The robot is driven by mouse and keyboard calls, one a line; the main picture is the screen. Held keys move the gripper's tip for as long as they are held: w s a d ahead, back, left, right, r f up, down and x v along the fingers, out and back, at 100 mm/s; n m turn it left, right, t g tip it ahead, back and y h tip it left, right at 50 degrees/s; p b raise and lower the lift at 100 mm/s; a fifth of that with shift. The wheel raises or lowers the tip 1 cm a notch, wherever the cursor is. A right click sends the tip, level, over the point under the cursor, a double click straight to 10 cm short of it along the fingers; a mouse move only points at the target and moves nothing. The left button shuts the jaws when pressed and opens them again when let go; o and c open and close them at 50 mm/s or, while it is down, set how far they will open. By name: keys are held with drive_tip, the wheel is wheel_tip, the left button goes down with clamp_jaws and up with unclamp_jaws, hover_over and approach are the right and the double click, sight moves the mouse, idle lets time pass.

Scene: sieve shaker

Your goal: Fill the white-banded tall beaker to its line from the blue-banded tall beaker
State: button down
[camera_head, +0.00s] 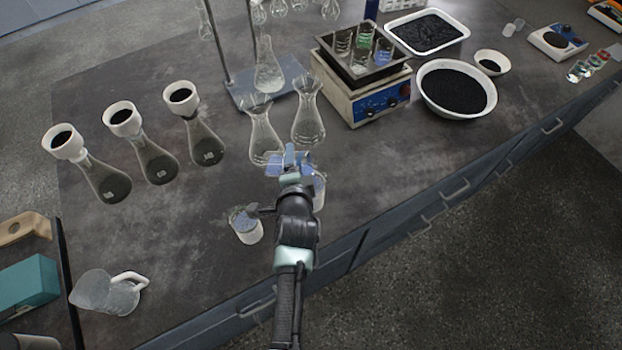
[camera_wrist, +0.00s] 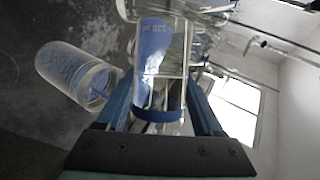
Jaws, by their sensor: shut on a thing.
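My gripper (camera_head: 291,163) is above the bench near its front edge. In the wrist view its two blue fingers (camera_wrist: 160,104) are shut on the blue-banded tall beaker (camera_wrist: 153,45), a clear beaker with a blue band and a blue marked panel. In the head view this beaker (camera_head: 319,190) is partly hidden behind the gripper. The white-banded tall beaker (camera_head: 247,229) stands on the bench to the left of the gripper, apart from the held one. It also shows at the left in the wrist view (camera_wrist: 72,76). I cannot tell the liquid levels.
Two clear flasks (camera_head: 262,135) stand just behind the gripper. Several flasks with dark-filled white funnels (camera_head: 122,120) are at the left. A shaker (camera_head: 365,92) and a bowl of dark grains (camera_head: 455,90) are behind right.

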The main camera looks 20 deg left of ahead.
drive_tip(key=shift+r, duration=0.1)
idle(0.3)
drive_tip(key=r+p, duration=0.1)
drive_tip(key=p, duration=0.2)
drive_tip(key=shift+a+r, duration=0.1)
drive_tip(key=shift+r, duration=0.1)
drive_tip(key=shift+f+n+h+p, duration=0.1)
drive_tip(key=shift+n+h+p, duration=0.3)
drive_tip(key=shift+n+p, duration=0.1)
drive_tip(key=shift+f+b, duration=0.4)
drive_tip(key=shift+a+f+n+h, duration=0.1)
drive_tip(key=shift+n+h, duration=0.2)
